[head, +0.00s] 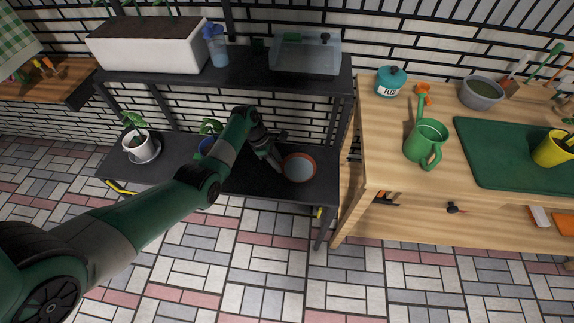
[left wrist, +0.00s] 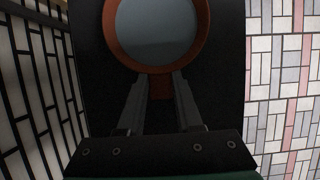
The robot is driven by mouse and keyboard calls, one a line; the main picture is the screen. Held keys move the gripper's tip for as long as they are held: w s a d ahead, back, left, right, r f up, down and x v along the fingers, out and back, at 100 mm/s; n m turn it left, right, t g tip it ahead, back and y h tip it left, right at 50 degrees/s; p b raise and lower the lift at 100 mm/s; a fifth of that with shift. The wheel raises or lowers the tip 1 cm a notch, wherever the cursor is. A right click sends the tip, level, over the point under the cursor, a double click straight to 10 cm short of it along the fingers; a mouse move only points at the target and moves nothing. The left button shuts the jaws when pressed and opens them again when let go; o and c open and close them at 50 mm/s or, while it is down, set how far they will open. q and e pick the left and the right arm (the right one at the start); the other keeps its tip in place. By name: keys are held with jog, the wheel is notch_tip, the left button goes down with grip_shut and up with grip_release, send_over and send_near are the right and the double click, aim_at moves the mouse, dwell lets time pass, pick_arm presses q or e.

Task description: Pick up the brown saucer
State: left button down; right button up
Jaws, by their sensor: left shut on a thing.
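The brown saucer (head: 300,167), a round dish with a reddish-brown rim and grey inside, is at the right end of the black rack's lower shelf. It also shows at the top of the left wrist view (left wrist: 157,32), partly cut off by the frame. My left gripper (head: 279,163) reaches it from its left side. In the left wrist view the fingers (left wrist: 161,86) are shut on a brown part at the saucer's near edge. I cannot tell whether the saucer touches the shelf. My right gripper is not in view.
The black lower shelf (head: 255,184) also holds a potted plant on a grey saucer (head: 146,152) and a blue pot (head: 206,145) behind my arm. The upper shelf (head: 160,80) overhangs the back. A wooden workbench (head: 400,195) stands close on the right.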

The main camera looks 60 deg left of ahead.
pick_arm(q)
jog(key=shift+r, duration=0.1)
jog(key=shift+r+p, duration=0.7)
jog(key=shift+r, duration=0.05)
jog(key=shift+r+p, duration=0.85)
jog(key=shift+r, duration=0.1)
jog(key=s+d+r+p, duration=0.1)
jog(key=d+r+p, duration=0.8)
jog(key=d, duration=0.5)
jog(key=shift+s+r+p, duration=0.15)
jog(key=shift+r+p, duration=0.05)
jog(key=shift+p, duration=0.7)
dwell(0.8)
